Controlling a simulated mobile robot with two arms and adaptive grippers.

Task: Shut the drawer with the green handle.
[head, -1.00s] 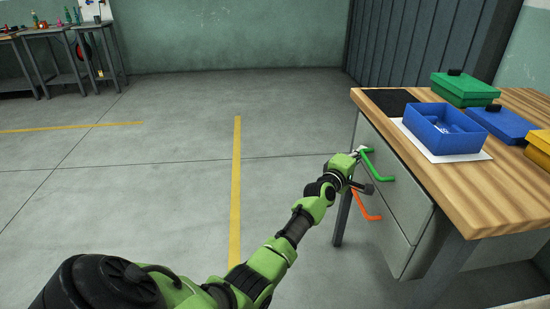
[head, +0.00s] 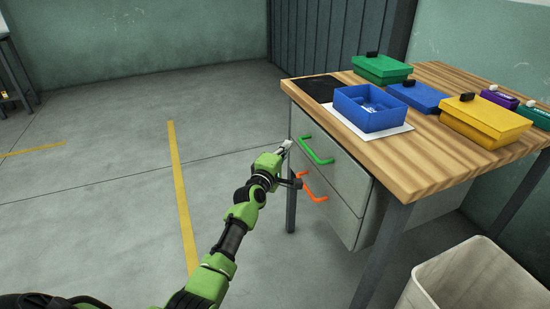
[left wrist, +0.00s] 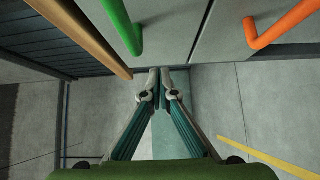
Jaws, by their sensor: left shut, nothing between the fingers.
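The green handle (head: 318,152) is on the upper drawer (head: 345,175) of the wooden-topped desk. This drawer's front looks close to flush with the lower one; I cannot tell if a small gap remains. My left gripper (head: 286,144) is shut and empty, just left of the green handle, by the far-left edge of the drawer fronts. In the left wrist view, the shut fingertips (left wrist: 160,71) are near the seam between the two fronts, and the green handle (left wrist: 122,25) is up and left. Contact cannot be told. My right gripper is out of view.
An orange handle (head: 312,188) marks the lower drawer (head: 338,210). On the desktop (head: 410,165) are an open blue box (head: 372,122) and several lidded boxes. A pale bin (head: 425,292) stands at lower right. The floor left of the desk is clear.

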